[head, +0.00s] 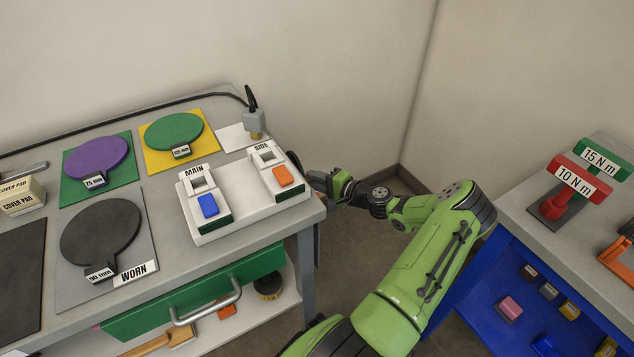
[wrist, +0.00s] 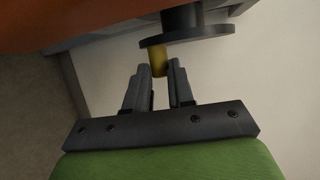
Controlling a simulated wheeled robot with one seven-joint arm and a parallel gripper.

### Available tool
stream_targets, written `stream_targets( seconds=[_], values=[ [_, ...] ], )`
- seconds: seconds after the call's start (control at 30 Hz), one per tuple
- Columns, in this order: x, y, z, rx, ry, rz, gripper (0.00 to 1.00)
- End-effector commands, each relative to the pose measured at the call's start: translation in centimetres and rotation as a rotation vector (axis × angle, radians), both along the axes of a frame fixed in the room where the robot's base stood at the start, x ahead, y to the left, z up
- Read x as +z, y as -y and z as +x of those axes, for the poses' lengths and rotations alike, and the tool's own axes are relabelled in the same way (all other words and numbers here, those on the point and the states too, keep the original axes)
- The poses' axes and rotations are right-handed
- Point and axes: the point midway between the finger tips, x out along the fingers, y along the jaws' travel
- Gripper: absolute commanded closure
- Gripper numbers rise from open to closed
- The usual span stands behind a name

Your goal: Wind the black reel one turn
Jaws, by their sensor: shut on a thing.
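The black reel shows edge-on in the head view as a dark rim (head: 294,162) at the right end of the grey cart (head: 253,228). In the wrist view its black disc (wrist: 200,32) is at the top, with a short brass-coloured handle (wrist: 160,60) standing out from it. My gripper (head: 318,180) is beside the cart's right end, at the reel. In the wrist view the gripper (wrist: 160,70) has its two fingers on either side of the handle, shut on it. My gripper and the cart's edge hide much of the reel in the head view.
A white panel (head: 236,200) with MAIN and SIDE switches sits near the cart's right end. A green drawer (head: 200,290) is below. A blue cabinet (head: 480,275) with torque tools stands at right. Floor shows between cart and cabinet.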

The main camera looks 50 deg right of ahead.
Motion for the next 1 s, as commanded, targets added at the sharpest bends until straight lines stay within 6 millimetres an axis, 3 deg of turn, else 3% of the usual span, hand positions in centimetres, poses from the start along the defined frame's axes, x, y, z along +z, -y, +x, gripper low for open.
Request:
stream_targets(
  seconds=[0.5, 1.0],
  values=[
    [-2.3, 0.4, 1.5, -0.001, 0.44, -0.141, 1.0],
    [-2.8, 0.6, 2.4, 0.002, 0.625, -0.201, 1.0]
  ],
)
